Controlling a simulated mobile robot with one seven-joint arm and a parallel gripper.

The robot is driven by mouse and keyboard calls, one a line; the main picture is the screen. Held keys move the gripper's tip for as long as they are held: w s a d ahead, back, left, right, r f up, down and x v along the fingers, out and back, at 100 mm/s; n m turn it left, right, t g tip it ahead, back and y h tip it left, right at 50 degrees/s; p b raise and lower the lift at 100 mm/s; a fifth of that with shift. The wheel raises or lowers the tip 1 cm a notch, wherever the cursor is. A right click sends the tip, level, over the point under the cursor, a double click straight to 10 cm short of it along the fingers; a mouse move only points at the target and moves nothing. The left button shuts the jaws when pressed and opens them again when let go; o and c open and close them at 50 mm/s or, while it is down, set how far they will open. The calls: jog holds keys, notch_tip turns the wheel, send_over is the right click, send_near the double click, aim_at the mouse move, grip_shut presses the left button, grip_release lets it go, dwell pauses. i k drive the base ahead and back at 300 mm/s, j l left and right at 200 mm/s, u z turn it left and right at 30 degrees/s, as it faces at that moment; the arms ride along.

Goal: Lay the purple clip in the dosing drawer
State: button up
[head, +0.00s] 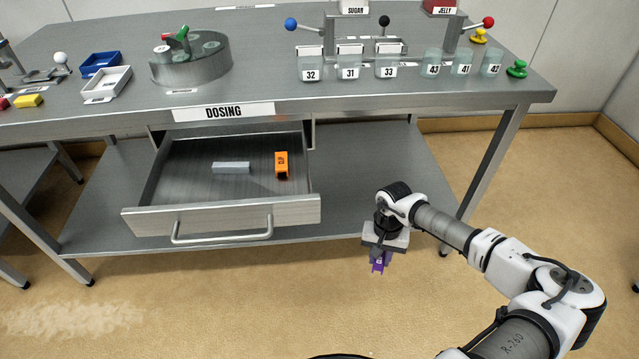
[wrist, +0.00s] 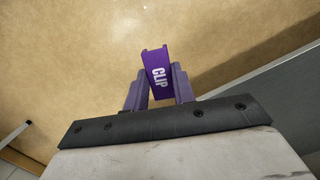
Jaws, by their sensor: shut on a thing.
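The purple clip (wrist: 155,72), lettered CLIP, is held between the two fingers of my gripper (wrist: 158,88) in the wrist view. In the head view my gripper (head: 380,258) points down, with the purple clip (head: 378,267) showing small below it. Both are over the floor, to the right of the dosing drawer (head: 220,214) and apart from it. The drawer is pulled open under the table edge, below the DOSING label (head: 224,112). Inside it lie a grey block (head: 231,168) and an orange piece (head: 282,163), with bare floor around them.
The drawer's bar handle (head: 222,238) sticks out in front. The table's lower shelf (head: 370,190) lies behind my gripper. On the tabletop are several numbered jars (head: 348,68), a round turntable (head: 190,62), and blue (head: 101,65) and white (head: 107,85) trays.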

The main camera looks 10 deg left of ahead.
aim_at(182, 176)
jog(key=j+z, duration=0.4)
jog(key=z, duration=0.2)
jog(key=k+j+z, duration=0.2)
jog(key=j, duration=0.2)
jog(key=k+j+z, duration=0.2)
jog(key=j, duration=0.15)
jog(key=k+j, duration=0.2)
jog(key=j, duration=0.25)
jog(key=k+j+z, duration=0.1)
jog(key=k+j, duration=0.15)
jog(key=j, duration=0.25)
jog(key=k+j, duration=0.2)
jog(key=j, duration=0.25)
jog(key=k+j+z, duration=0.1)
jog(key=k+j, duration=0.15)
jog(key=j, duration=0.2)
jog(key=k+j, duration=0.25)
jog(key=j, duration=0.2)
jog(key=z, duration=0.05)
